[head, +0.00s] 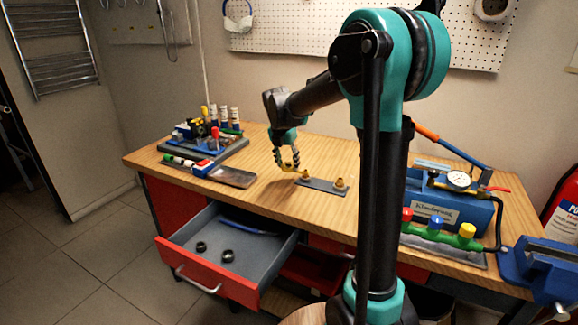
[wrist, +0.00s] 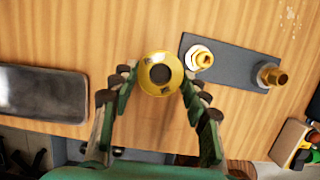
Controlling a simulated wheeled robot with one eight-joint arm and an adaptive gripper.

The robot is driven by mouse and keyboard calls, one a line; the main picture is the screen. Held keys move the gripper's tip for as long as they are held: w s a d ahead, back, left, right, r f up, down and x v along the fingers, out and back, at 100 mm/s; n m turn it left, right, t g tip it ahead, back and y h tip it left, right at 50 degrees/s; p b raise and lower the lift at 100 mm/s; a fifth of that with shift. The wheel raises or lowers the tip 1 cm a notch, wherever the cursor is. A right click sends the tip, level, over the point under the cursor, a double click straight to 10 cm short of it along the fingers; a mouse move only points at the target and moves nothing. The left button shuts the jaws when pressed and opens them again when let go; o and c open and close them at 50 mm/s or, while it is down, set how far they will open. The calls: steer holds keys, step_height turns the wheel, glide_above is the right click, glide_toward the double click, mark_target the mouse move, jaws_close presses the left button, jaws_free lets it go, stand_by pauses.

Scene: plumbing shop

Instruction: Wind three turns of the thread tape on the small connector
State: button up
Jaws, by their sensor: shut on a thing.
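My gripper (wrist: 158,85) is shut on a yellow roll of thread tape (wrist: 160,70), a disc with a dark round centre. In the head view my gripper (head: 287,164) is low over the bench, at the left end of a grey plate (head: 322,188). Two brass connectors stand upright on that plate. The small connector (wrist: 199,57) appears just right of the tape roll in the wrist view; it also shows in the head view (head: 305,174). The larger connector (wrist: 271,75) is at the plate's other end. I cannot tell whether tape touches the small connector.
A dark flat tray (wrist: 42,92) lies to the left. A rack of tools and bottles (head: 208,135) stands at the back left. A blue pump with a gauge (head: 445,205) stands at the right, near a blue vise (head: 540,268). An open drawer (head: 228,262) juts out in front.

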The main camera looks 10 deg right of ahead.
steer(key=shift+w+d, duration=0.35)
steer(key=shift+w, duration=0.45)
steer(key=shift+w+d, duration=0.3)
steer(key=shift+w, duration=0.5)
steer(key=shift+w+d, duration=0.5)
steer(key=shift+d, duration=0.15)
steer(key=shift+w+d, duration=0.45)
steer(key=shift+d, duration=0.2)
steer(key=shift+w+d, duration=0.2)
steer(key=shift+d, duration=1.45)
steer(key=shift+s+d, duration=0.35)
steer(key=shift+d, duration=0.4)
steer(key=shift+s+d, duration=0.35)
steer(key=shift+d, duration=0.4)
steer(key=shift+s+d, duration=0.5)
steer(key=shift+s, duration=0.15)
steer(key=shift+s+d, duration=0.45)
steer(key=shift+s, duration=0.2)
steer(key=shift+s+d, duration=0.15)
steer(key=shift+s, duration=1.55)
steer(key=shift+s+a, duration=0.35)
steer(key=shift+s, duration=0.4)
steer(key=shift+s+a, duration=0.3)
steer(key=shift+s, duration=0.45)
steer(key=shift+s+a, duration=0.5)
steer(key=shift+a, duration=0.2)
steer(key=shift+s+a, duration=0.45)
steer(key=shift+a, duration=0.2)
steer(key=shift+s+a, duration=0.15)
steer(key=shift+a, duration=1.45)
